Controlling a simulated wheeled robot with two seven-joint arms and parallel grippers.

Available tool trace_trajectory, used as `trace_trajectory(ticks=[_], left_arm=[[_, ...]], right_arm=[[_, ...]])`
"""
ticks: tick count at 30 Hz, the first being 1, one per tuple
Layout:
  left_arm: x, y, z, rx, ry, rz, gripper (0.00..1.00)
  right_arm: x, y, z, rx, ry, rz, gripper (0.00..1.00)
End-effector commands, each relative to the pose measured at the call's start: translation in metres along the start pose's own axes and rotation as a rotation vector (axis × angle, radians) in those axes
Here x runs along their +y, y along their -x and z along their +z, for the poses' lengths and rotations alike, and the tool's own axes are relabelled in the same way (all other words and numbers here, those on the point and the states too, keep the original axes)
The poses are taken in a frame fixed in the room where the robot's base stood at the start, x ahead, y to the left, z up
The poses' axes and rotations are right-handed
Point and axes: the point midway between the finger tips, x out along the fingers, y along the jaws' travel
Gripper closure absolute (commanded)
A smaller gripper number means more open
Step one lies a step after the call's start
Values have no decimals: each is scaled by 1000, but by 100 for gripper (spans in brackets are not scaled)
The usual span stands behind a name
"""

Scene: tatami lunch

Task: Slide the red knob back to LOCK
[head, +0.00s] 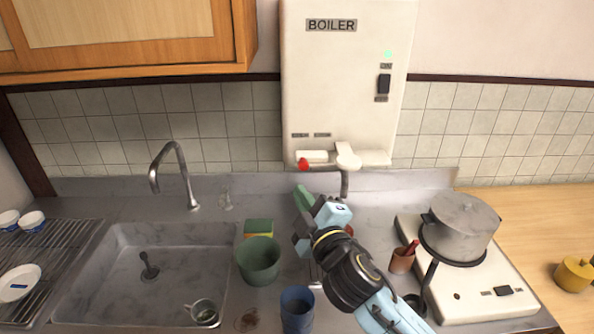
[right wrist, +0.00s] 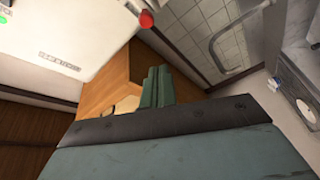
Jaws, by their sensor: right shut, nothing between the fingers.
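The red knob (head: 303,164) sits at the left end of a white bar (head: 318,156) under the white boiler (head: 345,75). Two small labels are above it, too small to read. The knob also shows in the right wrist view (right wrist: 146,18), at the boiler's lower edge. My right gripper (head: 303,198) has its green fingers shut and empty, just below the knob in the head view. In the right wrist view the fingertips (right wrist: 157,86) are together, and a gap shows between them and the knob. My left gripper is in neither view.
A white spout (head: 347,156) with a grey pipe stands right of the knob. Below are a green cup (head: 258,268), a sponge (head: 258,228) and a blue cup (head: 297,310). A lidded pot (head: 462,225) is on the stove at right. The sink (head: 120,275) and tap (head: 178,165) are left.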

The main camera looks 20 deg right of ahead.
Motion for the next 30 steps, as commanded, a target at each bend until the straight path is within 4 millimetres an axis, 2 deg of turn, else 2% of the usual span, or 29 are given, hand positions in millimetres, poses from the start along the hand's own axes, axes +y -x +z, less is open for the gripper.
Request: trace_trajectory(ticks=[4,12,16,20,30], left_arm=[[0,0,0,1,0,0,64],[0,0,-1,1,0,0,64],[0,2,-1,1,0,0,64],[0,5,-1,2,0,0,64],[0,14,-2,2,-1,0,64]], right_arm=[[5,-6,-9,44,42,22,100],[5,-6,-9,42,40,22,100],[6,-13,-10,42,39,23,100],[8,-31,-11,42,39,24,100],[8,-95,-14,41,39,23,100]])
